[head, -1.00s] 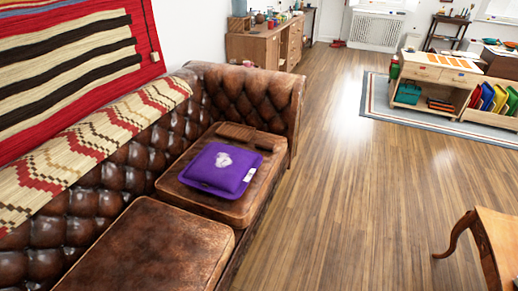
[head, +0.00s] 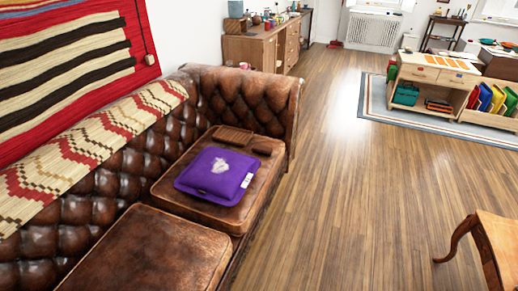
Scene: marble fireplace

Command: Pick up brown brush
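A small dark brown object (head: 262,149) lies on the far seat cushion of the brown leather sofa, near the sofa's right arm. It may be the brown brush, but it is too small to be sure. A larger flat brown object (head: 232,137) with a ribbed or woven look lies just left of it, against the back of the seat. A purple cushion (head: 215,176) with a pale emblem lies in front of both on the same seat. My gripper is not in view.
The tufted sofa (head: 150,245) runs along the left wall under a striped hanging (head: 75,65). Wooden floor (head: 345,200) is open right of it. A wooden table (head: 490,245) stands at lower right. A cabinet (head: 262,45) and toy shelves (head: 435,85) stand farther back.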

